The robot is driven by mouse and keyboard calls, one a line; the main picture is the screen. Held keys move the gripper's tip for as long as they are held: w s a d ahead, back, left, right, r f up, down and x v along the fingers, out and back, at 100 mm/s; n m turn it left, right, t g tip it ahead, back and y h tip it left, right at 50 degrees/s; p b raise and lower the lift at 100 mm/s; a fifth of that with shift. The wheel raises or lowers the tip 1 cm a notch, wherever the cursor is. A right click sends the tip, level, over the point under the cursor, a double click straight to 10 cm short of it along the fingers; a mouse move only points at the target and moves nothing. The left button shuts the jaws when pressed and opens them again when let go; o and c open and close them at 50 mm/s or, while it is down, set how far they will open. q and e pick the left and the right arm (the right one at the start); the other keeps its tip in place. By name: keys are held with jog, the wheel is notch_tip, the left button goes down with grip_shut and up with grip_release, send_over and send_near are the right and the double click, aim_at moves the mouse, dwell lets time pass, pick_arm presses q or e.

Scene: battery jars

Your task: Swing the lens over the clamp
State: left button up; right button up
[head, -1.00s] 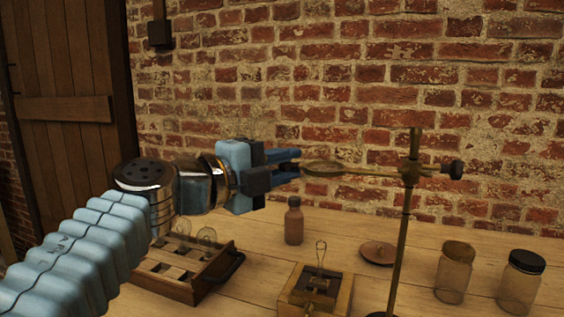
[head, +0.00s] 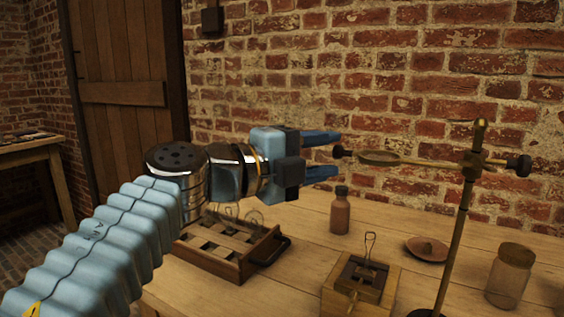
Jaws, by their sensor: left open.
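The lens (head: 378,157) is a round brass-rimmed ring at the left end of a horizontal arm, with a small dark knob (head: 339,152) at its tip. The arm is carried by a brass stand (head: 462,205) with a dark screw knob at right. My left gripper (head: 328,155) is open, its blue fingers apart above and below the level of the small knob, which is at or just beyond the fingertips. I cannot tell if they touch. The clamp (head: 362,274) seems to be the metal piece with a wire loop on a wooden block, below the lens. My right gripper is out of view.
A brown bottle (head: 340,213) stands behind the block. A wooden tray (head: 226,252) with a dark handle lies at left. A shallow brown dish (head: 427,249) and a glass jar (head: 509,275) are at right. A brick wall (head: 400,80) rises behind the table.

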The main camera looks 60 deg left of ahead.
pick_arm(q)
jog(key=s, duration=1.1)
jog(key=shift+a, duration=0.15)
jog(key=shift+w, duration=0.1)
